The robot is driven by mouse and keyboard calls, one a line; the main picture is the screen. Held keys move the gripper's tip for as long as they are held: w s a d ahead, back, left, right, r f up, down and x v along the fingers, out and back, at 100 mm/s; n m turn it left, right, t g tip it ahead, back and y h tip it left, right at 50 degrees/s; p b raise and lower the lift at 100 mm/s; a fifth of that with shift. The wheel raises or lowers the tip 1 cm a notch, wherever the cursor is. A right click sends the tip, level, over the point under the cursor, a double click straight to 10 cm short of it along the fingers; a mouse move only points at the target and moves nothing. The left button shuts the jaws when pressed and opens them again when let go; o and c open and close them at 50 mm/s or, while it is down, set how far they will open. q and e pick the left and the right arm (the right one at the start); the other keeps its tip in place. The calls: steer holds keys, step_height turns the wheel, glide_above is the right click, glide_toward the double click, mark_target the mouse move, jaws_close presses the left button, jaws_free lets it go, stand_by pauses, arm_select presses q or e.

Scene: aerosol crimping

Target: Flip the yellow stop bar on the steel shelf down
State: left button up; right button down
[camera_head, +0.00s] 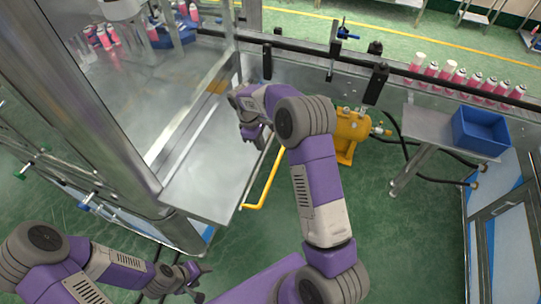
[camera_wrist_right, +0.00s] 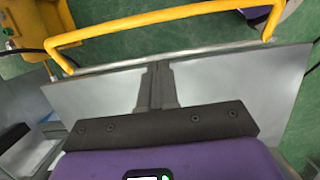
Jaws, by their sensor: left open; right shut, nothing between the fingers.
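The steel shelf (camera_head: 205,185) is a bare flat plate at the centre left of the head view. The yellow stop bar (camera_head: 262,184) runs along its right edge; my right arm hides its far end. In the right wrist view the bar (camera_wrist_right: 165,19) is a bent handle shape, joined near the shelf edge and standing out past it over the floor. My right gripper (camera_head: 260,137) is over the shelf, shut and empty. In the wrist view its fingers (camera_wrist_right: 158,66) point at the shelf edge, apart from the bar's long part. My left gripper (camera_head: 198,278) is open and empty, low at the front.
A steel machine frame (camera_head: 100,130) stands left of the shelf. A yellow machine (camera_head: 345,135) with black hoses is behind my right arm. A conveyor with pink cans (camera_head: 460,78) runs along the back. A blue bin (camera_head: 480,130) sits on a side table at right.

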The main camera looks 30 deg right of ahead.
steer(key=s+d+f, duration=0.2)
steer(key=s+f, duration=0.1)
steer(key=f, duration=0.3)
steer(key=shift+d, duration=0.35)
steer(key=shift+f, duration=0.1)
